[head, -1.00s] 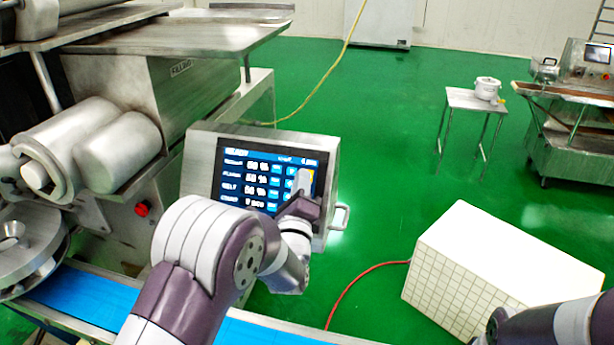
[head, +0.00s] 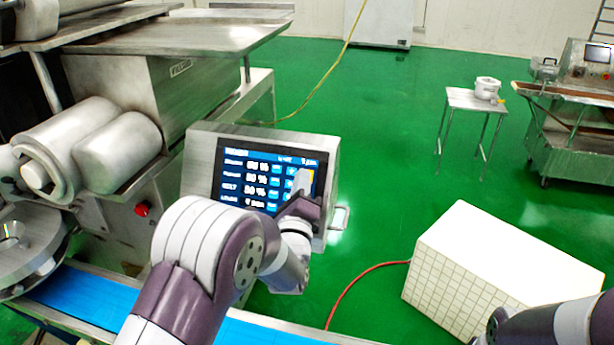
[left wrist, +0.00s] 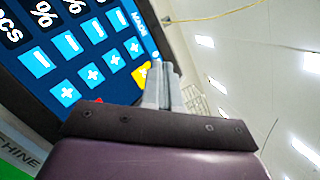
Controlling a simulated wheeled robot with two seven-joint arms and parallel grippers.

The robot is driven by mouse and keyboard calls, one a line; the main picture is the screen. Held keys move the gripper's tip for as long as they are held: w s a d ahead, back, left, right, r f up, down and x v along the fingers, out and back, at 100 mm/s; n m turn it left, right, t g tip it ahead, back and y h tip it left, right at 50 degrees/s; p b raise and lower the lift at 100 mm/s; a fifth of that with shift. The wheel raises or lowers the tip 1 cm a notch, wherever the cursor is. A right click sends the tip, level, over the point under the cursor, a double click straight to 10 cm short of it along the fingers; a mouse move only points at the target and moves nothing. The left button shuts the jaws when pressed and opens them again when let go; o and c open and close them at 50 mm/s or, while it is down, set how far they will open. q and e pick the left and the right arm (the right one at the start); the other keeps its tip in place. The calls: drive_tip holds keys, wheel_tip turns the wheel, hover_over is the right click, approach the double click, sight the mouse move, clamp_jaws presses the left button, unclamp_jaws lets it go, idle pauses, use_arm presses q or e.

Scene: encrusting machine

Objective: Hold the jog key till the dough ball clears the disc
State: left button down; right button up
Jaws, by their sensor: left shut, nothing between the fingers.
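The control panel's touch screen (head: 262,180) shows blue-and-white rows of figures and keys. A yellow-orange key (left wrist: 141,74) shows at the screen's edge in the left wrist view, taken to be the jog key. My left gripper (head: 304,180) is shut and empty, its fingertips at the right side of the screen, by this key. In the left wrist view its tips (left wrist: 160,68) overlap the key's edge; contact cannot be told. The round metal disc housing (head: 30,245) is at the far left, above the blue belt. No dough ball can be made out. My right gripper is out of view.
The blue conveyor belt (head: 85,297) runs along the bottom left. A red stop button (head: 142,209) is on the machine's side. A white tiled block (head: 500,272) stands at the right, with a red hose (head: 360,284) beside it.

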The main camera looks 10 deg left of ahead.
use_arm(q)
drive_tip(key=shift+w+f+b, duration=0.25)
drive_tip(key=shift+w+b, duration=0.1)
drive_tip(key=shift+w, duration=0.05)
drive_tip(key=shift+w+f, duration=0.15)
drive_tip(key=shift+w, duration=0.1)
idle(0.7)
drive_tip(key=shift+s, duration=0.1)
idle(2.0)
drive_tip(key=shift+s+r, duration=0.4)
drive_tip(key=shift+s, duration=0.15)
drive_tip(key=s, duration=0.1)
drive_tip(key=s+r+p, duration=0.1)
drive_tip(key=s, duration=0.1)
drive_tip(key=s+r+p, duration=0.1)
drive_tip(key=shift+s+r, duration=0.15)
drive_tip(key=shift+r, duration=0.1)
